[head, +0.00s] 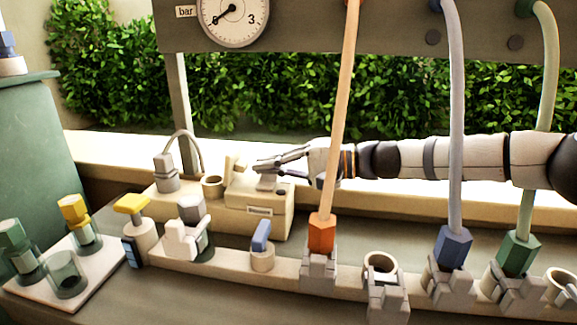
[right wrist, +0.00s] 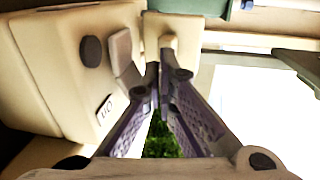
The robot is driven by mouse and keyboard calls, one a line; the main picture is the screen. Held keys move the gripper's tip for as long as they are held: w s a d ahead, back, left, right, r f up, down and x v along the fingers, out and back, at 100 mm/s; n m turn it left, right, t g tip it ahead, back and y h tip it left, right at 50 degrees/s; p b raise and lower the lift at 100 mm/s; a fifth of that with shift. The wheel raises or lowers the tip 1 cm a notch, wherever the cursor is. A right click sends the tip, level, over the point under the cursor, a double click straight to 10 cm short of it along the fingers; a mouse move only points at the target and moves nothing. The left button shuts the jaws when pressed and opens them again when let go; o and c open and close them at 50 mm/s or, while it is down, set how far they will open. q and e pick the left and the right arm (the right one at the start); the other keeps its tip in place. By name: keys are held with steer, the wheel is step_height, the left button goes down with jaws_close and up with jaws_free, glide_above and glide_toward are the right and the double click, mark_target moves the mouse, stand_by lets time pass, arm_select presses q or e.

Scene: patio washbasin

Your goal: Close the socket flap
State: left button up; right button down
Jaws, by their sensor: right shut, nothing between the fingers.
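A cream box (head: 270,222) with a small label stands behind the front rail. A round open socket (head: 213,184) sits to its left, and a raised cream piece that looks like the socket flap (head: 233,161) stands beside it. In the right wrist view a cream upright piece (right wrist: 168,45) shows beyond the fingertips; I cannot tell surely that it is the flap. My right gripper (head: 262,167) is shut and empty above the box, close to a grey lever (head: 267,182). It also shows in the right wrist view (right wrist: 157,80), with the lever (right wrist: 122,55) beside the fingertips. My left gripper is not in view.
A plug with a grey cable (head: 167,176) stands left of the socket. An orange hose (head: 341,120) runs upright in front of my right wrist. Blue (head: 455,140) and green (head: 550,60) hoses stand further right. Yellow and grey valves occupy the front left.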

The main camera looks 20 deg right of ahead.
steer(key=shift+w+a, duration=0.2)
steer(key=shift+a, duration=0.05)
steer(key=shift+r+h+p, duration=0.3)
steer(key=shift+r, duration=0.05)
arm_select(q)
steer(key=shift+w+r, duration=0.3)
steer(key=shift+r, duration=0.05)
arm_select(e)
steer(key=shift+a, duration=0.1)
arm_select(q)
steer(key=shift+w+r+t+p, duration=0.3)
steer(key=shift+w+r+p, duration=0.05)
steer(key=shift+p, duration=0.05)
arm_select(e)
steer(key=shift+w+a+r+g+h, duration=0.1)
steer(key=shift+r+g+h, duration=0.15)
steer(key=shift+g+h, duration=0.2)
